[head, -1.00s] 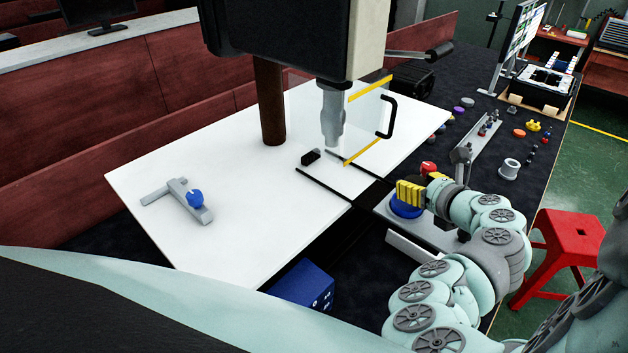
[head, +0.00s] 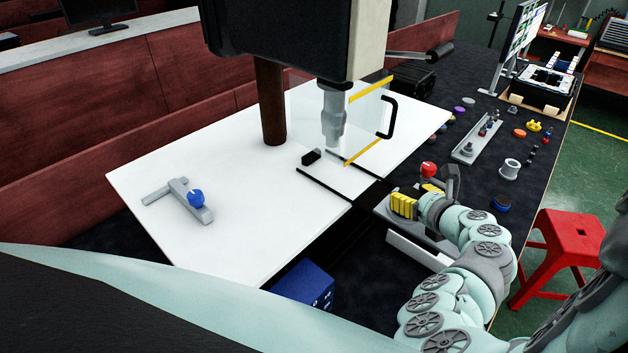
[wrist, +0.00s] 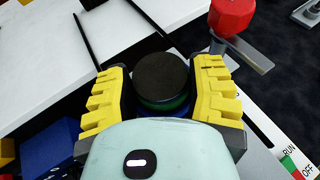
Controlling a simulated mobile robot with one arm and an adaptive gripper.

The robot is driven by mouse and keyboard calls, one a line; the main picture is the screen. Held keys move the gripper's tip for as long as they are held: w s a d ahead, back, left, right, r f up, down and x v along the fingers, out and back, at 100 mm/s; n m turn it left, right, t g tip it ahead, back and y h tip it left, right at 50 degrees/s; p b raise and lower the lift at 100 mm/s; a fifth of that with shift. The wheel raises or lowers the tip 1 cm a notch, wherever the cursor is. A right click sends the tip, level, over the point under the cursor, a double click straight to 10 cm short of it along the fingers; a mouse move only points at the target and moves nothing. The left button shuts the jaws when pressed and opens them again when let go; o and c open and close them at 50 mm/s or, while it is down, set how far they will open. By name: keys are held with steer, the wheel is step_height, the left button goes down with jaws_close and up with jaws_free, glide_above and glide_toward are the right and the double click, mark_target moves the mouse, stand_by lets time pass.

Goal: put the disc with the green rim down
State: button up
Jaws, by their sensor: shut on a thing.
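The disc with the green rim (wrist: 162,80) has a dark, round top and sits between my yellow jaws in the wrist view. My gripper (wrist: 160,88) is shut on it. A blue rim (wrist: 150,112) shows directly under the green one; I cannot tell whether the two touch. In the head view my gripper (head: 405,203) is low over the grey plate of a small fixture (head: 380,208). There the held disc and the blue one are hidden behind my yellow fingers.
A red knob (head: 429,169) on a grey arm stands close behind my gripper. A blue box (head: 304,284) lies in front of the white table (head: 230,240). Another blue disc (head: 502,203) and several small parts lie on the dark table to the right.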

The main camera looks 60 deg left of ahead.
steer(key=shift+f, duration=0.4)
steer(key=o, duration=1)
steer(key=shift+o, duration=0.7)
steer(key=shift+s+d+f, duration=0.1)
